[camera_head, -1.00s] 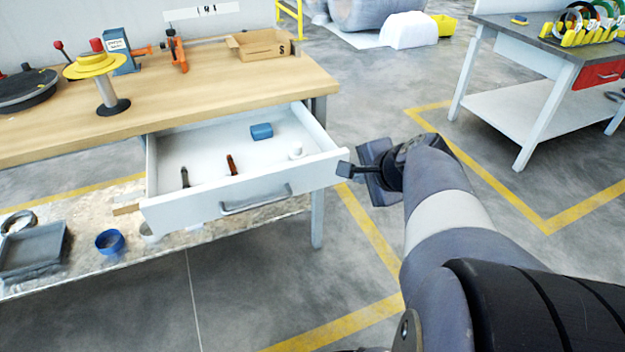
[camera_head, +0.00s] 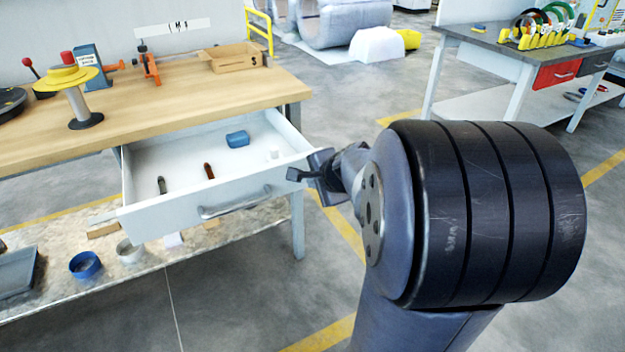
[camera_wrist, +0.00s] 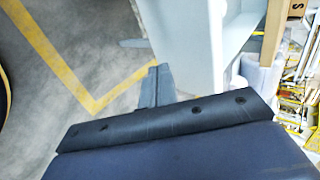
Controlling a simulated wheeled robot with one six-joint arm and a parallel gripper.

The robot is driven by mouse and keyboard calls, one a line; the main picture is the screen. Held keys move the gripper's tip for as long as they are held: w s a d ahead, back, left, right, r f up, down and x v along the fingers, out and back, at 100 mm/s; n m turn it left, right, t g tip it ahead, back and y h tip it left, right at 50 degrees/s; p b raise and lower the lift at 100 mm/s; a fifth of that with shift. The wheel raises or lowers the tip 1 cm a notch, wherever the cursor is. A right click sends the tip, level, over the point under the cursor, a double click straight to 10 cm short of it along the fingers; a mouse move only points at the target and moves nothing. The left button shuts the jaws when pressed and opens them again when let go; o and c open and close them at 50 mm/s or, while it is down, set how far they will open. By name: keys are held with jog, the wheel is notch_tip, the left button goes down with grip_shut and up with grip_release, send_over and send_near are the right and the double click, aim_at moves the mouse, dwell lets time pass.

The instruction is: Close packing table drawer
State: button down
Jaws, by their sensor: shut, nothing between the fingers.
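The packing table's white drawer (camera_head: 160,222) is pulled out under the wooden table top (camera_head: 200,93). Its front has a grey bar handle (camera_head: 235,203). Inside lie a blue block (camera_head: 237,138), a brown-handled tool (camera_head: 209,171), a dark tool (camera_head: 161,185) and a small white item (camera_head: 273,155). My gripper (camera_head: 293,174) is shut and empty, by the right end of the drawer front; I cannot tell whether it touches. In the wrist view, my gripper (camera_wrist: 153,75) shows beside a white panel (camera_wrist: 188,45), likely the drawer front.
A yellow spool (camera_head: 72,78), an orange clamp (camera_head: 149,65) and a cardboard box (camera_head: 234,58) stand on the table. A lower shelf (camera_head: 190,262) holds a blue ring (camera_head: 85,265). A second bench (camera_head: 500,47) stands at the right. Floor lies open between them.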

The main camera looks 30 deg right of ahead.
jog(key=shift+w, duration=1)
